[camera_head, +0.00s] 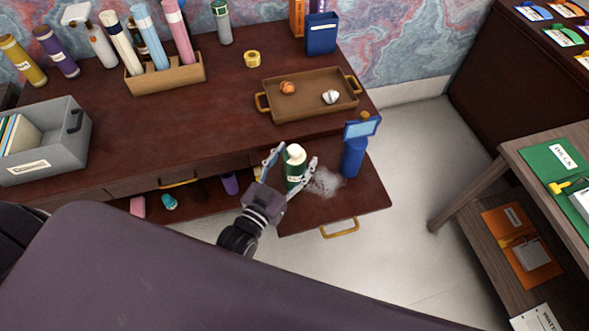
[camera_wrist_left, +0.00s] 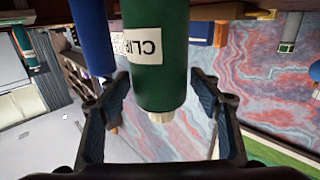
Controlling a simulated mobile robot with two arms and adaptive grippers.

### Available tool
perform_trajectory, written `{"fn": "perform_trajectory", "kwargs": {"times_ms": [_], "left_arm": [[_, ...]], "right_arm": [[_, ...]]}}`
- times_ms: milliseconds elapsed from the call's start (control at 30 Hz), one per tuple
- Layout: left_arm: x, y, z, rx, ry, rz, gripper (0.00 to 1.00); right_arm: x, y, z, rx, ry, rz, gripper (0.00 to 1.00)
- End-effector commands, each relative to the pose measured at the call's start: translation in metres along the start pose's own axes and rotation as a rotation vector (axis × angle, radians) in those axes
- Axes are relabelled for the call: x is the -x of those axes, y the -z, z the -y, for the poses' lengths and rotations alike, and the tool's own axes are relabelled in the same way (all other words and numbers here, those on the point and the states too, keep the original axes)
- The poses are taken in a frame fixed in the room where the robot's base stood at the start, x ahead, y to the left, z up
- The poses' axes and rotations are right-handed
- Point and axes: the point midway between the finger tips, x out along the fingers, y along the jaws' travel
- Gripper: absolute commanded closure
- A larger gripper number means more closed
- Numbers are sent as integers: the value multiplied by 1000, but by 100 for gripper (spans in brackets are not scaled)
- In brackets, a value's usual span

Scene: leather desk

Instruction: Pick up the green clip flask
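The green clip flask (camera_head: 294,170), dark green with a pale cap and a white label, stands upright on the pulled-out drawer board. In the left wrist view the flask (camera_wrist_left: 160,75) appears upside down, with part of its label reading "CLIP". My left gripper (camera_head: 290,165) has its fingers on either side of the flask. In the left wrist view the fingers (camera_wrist_left: 160,92) are spread wide, with small gaps to the flask. My right gripper is out of view.
A blue bottle (camera_head: 352,160) with a blue sign stands close right of the flask, also seen in the left wrist view (camera_wrist_left: 92,38). A brown tray (camera_head: 315,105) with two small items lies on the desk (camera_head: 215,110) behind. A grey bin (camera_head: 65,150) is at left.

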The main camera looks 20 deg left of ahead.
Motion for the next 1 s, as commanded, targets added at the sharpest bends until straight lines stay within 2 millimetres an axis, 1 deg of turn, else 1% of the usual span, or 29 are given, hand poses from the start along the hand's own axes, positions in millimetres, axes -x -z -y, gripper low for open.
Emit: {"fn": "perform_trajectory", "kwargs": {"times_ms": [33,67,400,500,800,933,1000], "left_arm": [[0,0,0,0,0,0,50],[0,0,0,0,0,0,53],[0,0,0,0,0,0,90],[0,0,0,0,0,0,100],[0,3,0,0,0,-3,100],[0,10,0,0,0,-3,100],[0,17,0,0,1,-4,100]], "right_arm": [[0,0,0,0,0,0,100],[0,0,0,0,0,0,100],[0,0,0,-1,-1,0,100],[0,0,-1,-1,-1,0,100],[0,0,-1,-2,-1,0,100],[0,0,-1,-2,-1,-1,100],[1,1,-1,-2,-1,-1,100]]}}
